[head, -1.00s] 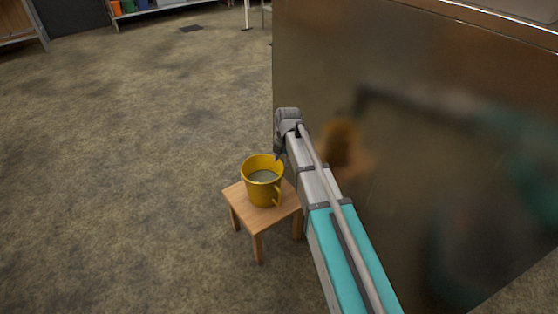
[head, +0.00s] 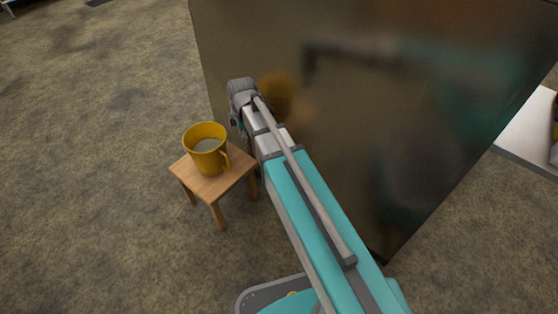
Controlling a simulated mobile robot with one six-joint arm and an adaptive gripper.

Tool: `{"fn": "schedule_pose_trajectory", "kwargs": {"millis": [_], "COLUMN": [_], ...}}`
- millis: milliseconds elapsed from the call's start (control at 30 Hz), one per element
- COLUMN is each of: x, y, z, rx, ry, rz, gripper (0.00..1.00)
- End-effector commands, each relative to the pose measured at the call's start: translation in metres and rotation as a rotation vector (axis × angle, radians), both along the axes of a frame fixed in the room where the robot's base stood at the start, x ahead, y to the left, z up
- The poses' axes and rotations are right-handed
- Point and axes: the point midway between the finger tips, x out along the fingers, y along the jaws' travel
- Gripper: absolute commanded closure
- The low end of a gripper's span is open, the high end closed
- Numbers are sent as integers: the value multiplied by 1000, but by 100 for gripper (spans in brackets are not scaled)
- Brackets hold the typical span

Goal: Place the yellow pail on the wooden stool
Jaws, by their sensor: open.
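The yellow pail (head: 205,160) stands upright on the wooden stool (head: 205,187) in the head view, left of my arm. Its open top shows a greyish inside, and its handle is on the right side. The stool is small and square-topped, with legs on the floor. My gripper (head: 236,122) is at the far end of my arm, just right of the pail and apart from it. Its jaws are mostly hidden behind the wrist; it is open and holds nothing that I can see.
A large shiny metal cabinet-like body (head: 370,110) stands close on the right of my arm and reflects it. A white surface (head: 530,130) shows at the far right. The mottled floor (head: 90,150) to the left of the stool is clear.

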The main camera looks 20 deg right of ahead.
Motion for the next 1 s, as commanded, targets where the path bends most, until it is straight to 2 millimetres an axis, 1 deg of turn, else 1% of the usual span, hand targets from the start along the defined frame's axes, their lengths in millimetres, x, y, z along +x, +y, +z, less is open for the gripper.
{"fn": "schedule_pose_trajectory", "kwargs": {"millis": [33, 400, 700, 900, 1000], "x": [-12, -68, -114, -135, -141], "y": [-6, -44, -70, -81, -84], "z": [0, 0, 0, -1, -1], "rx": [1, -2, -7, -10, -12], "ry": [7, 53, 78, 85, 87], "rz": [-78, -712, -1221, -1477, -1549], "gripper": [57, 57, 57, 57, 57]}}
